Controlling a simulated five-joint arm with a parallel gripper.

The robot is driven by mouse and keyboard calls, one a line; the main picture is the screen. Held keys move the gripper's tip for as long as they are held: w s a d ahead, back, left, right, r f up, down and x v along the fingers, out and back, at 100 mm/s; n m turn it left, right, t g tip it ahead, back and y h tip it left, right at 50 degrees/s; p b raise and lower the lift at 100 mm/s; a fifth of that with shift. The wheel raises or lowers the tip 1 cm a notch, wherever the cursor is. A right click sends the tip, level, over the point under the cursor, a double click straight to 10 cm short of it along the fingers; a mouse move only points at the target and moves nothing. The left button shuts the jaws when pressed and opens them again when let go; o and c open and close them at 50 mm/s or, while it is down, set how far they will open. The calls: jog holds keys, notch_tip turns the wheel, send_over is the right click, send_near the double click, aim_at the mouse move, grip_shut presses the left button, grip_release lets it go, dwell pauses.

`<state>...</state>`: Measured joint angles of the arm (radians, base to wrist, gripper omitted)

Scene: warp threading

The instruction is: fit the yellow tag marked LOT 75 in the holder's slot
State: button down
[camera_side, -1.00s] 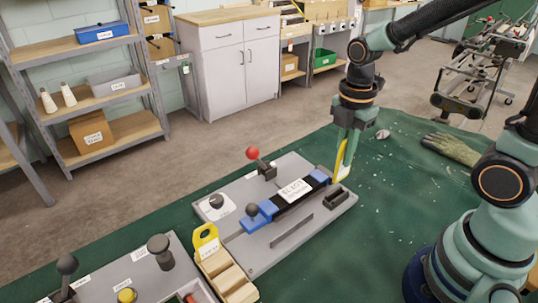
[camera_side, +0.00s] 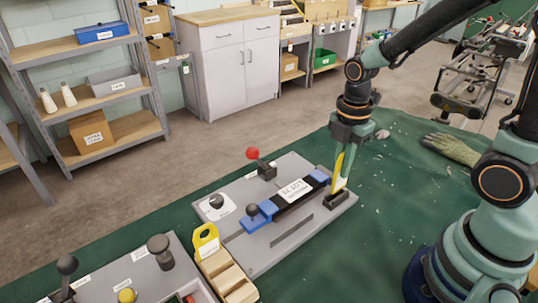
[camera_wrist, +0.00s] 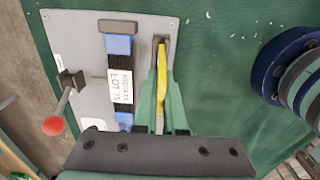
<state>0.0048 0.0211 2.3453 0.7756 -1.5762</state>
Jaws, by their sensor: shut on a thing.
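My gripper (camera_side: 343,180) is shut on a yellow tag (camera_side: 337,171), which hangs upright, slightly tilted, below the wrist. The tag shows edge-on between the fingers in the wrist view (camera_wrist: 161,75), and I cannot read its marking. The dark holder (camera_side: 337,201) is a small block near the right end of the grey plate. The tag's lower end is at the holder's top in the side view. I cannot tell whether it is inside the slot. The wrist view shows part of the holder (camera_wrist: 168,41) beyond the tag; the fingers hide the rest.
Beside the holder, a black band with blue clamps carries a white label (camera_wrist: 121,86) reading LOT 75. A red-knobbed lever (camera_side: 254,154) stands behind it. Another yellow tag (camera_side: 205,243) stands in a wooden rack (camera_side: 228,278).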

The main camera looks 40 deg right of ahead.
aim_at(337, 190)
jog(key=shift+f, duration=2.1)
dwell(1.9)
jog(key=c, duration=0.6)
grip_release()
jog(key=shift+r, duration=3.5)
